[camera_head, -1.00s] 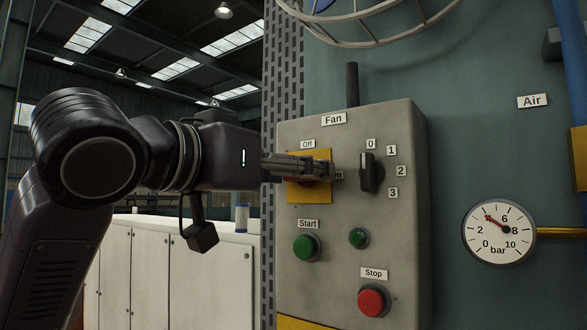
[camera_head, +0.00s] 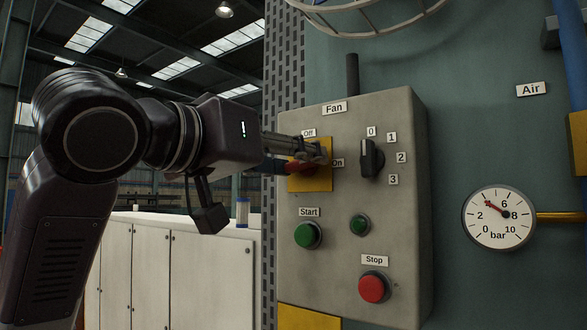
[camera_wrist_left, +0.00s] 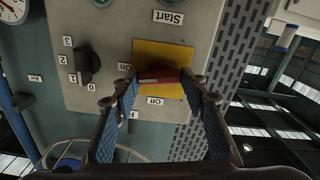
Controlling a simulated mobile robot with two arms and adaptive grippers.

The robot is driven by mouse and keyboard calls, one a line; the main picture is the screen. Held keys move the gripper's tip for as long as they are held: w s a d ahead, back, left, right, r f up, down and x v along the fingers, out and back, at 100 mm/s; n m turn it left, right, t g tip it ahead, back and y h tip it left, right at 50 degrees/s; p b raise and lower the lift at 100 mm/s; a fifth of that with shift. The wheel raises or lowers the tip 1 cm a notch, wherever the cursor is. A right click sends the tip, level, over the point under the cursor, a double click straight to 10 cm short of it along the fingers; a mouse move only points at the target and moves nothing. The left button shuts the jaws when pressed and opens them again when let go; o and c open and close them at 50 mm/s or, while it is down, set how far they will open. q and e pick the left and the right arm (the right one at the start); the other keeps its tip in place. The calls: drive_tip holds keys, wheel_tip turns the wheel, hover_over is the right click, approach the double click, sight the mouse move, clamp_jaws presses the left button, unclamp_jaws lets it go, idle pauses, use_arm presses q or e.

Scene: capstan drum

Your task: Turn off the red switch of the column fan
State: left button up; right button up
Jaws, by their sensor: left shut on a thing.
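The red switch (camera_head: 298,168) sits on a yellow plate (camera_head: 316,184) at the upper left of the grey fan control box (camera_head: 338,240). An Off label is above the plate and an On label is to its right. My left gripper (camera_head: 322,152) is at the plate and shut on the red switch, covering most of it in the head view. In the left wrist view, the scene is upside down. There the red switch (camera_wrist_left: 158,75) lies crosswise between the fingertips, in front of the yellow plate (camera_wrist_left: 165,54). My right gripper is in neither view.
A black rotary selector (camera_head: 372,158) stands close to the right of the plate. A green Start button (camera_head: 308,235), a small green lamp (camera_head: 359,225) and a red Stop button (camera_head: 374,287) are below. A pressure gauge (camera_head: 498,219) is at the right, and a wire fan guard (camera_head: 385,28) is above.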

use_arm(q)
drive_tip(key=n+b, duration=0.1)
drive_tip(key=n, duration=0.1)
drive_tip(key=n+b, duration=0.2)
drive_tip(key=shift+f+n, duration=0.2)
drive_tip(key=shift+n, duration=0.1)
drive_tip(key=n+b, duration=0.3)
drive_tip(key=shift+n, duration=0.4)
drive_tip(key=n+b, duration=0.2)
drive_tip(key=n, duration=0.1)
drive_tip(key=shift+w+a+n+b, duration=0.1)
drive_tip(key=shift+n+b, duration=1.05)
drive_tip(key=shift+n, duration=0.95)
drive_tip(key=o, duration=1.2)
drive_tip(key=shift+w, duration=0.1)
drive_tip(key=shift+c, duration=0.2)
drive_tip(key=v, duration=1.2)
